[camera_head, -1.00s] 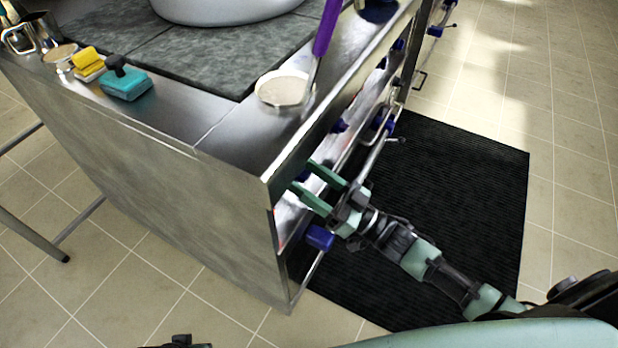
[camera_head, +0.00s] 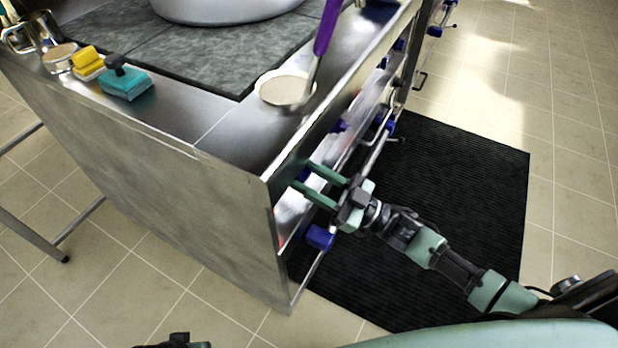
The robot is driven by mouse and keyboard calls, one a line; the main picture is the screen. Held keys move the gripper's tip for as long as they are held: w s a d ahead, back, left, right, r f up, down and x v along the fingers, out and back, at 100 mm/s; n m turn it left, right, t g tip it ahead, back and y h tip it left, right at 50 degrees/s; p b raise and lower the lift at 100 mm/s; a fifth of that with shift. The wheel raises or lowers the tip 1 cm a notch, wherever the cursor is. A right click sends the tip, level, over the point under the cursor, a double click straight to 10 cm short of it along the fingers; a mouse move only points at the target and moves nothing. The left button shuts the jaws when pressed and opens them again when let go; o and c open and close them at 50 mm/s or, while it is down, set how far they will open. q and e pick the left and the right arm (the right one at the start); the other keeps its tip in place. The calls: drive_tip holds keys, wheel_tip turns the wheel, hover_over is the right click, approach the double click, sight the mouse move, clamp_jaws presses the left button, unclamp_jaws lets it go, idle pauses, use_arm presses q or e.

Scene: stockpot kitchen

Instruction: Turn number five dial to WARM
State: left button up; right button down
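The stove's front panel (camera_head: 345,118) carries several blue dials and is seen at a steep angle from above. A blue dial (camera_head: 319,237) sits at the near end, just below my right gripper. Another blue dial (camera_head: 388,126) shows farther along the front. My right gripper (camera_head: 305,184) is at the near corner of the front, its two green fingers spread apart with the tips reaching to the panel. Whether a dial lies between the fingertips is hidden. Dial numbers and the WARM mark cannot be read. My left gripper (camera_head: 180,342) barely shows at the bottom edge.
On the steel top are a large pot (camera_head: 225,8), a small round dish (camera_head: 286,87) with a purple-handled utensil (camera_head: 326,30), a teal scrubber (camera_head: 126,84) and a yellow sponge (camera_head: 88,60). A rail (camera_head: 372,150) runs along the front. A black mat (camera_head: 460,190) lies on the floor.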

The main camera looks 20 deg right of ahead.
drive_tip(key=n+g, duration=0.2)
drive_tip(key=n, duration=0.2)
drive_tip(key=n+g+y, duration=0.1)
drive_tip(key=n+g, duration=0.1)
drive_tip(key=n, duration=0.3)
drive_tip(key=shift+w+d+r+p, duration=0.2)
drive_tip(key=shift+p, duration=0.15)
use_arm(q)
wheel_tip(320, 180, down, 2)
drive_tip(key=shift+f, duration=0.1)
use_arm(e)
drive_tip(key=shift+n+g, duration=0.3)
drive_tip(key=shift+n, duration=0.1)
use_arm(q)
drive_tip(key=shift+s+f, duration=0.1)
drive_tip(key=shift+f, duration=0.05)
drive_tip(key=shift+s, duration=0.1)
use_arm(e)
drive_tip(key=c, duration=0.9)
unclamp_jaws()
drive_tip(key=shift+s+d, duration=0.1)
